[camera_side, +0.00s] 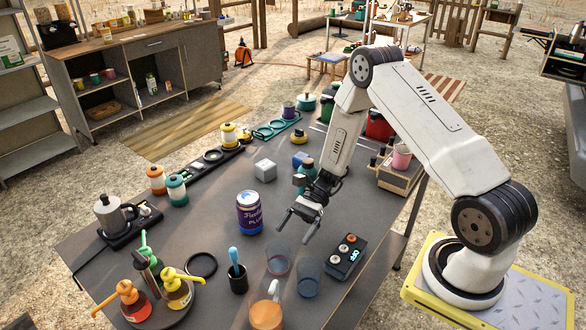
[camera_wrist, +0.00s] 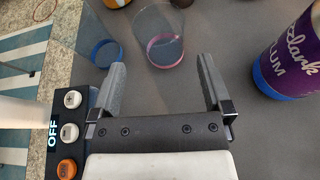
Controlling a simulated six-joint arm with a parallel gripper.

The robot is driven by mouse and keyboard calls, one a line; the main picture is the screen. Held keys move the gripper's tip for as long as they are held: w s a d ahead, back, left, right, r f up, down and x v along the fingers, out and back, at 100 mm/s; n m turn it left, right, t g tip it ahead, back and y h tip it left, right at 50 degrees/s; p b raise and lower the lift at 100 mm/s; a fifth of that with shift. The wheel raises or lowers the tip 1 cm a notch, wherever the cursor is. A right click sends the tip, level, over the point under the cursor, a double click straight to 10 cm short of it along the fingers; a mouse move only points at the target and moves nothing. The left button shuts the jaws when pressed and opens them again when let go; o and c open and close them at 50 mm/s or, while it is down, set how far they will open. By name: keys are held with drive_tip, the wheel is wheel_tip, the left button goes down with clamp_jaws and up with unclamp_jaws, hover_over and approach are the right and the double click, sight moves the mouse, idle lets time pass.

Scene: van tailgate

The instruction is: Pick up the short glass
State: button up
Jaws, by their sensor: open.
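Two clear empty glasses stand close together. The pink-based glass (camera_side: 278,263) looks the shorter one; it also shows in the wrist view (camera_wrist: 165,48). The blue-based glass (camera_side: 308,283) stands to its right in the side view and to its left in the wrist view (camera_wrist: 104,52). My gripper (camera_side: 294,242) is open and empty, pointing down toward the glasses. In the wrist view its fingertips (camera_wrist: 162,64) are spread wide, with the pink-based glass just beyond the gap between them. No contact shows.
A purple can (camera_side: 249,213) stands left of my gripper. A control box marked OFF (camera_side: 346,256) lies to its right. The grey tabletop between can and glasses is clear.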

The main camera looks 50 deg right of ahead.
sight(272, 263)
drive_tip(key=shift+x, duration=3.9)
drive_tip(key=c, duration=1)
drive_tip(key=shift+r, duration=0.25)
drive_tip(key=shift+r, duration=4.8)
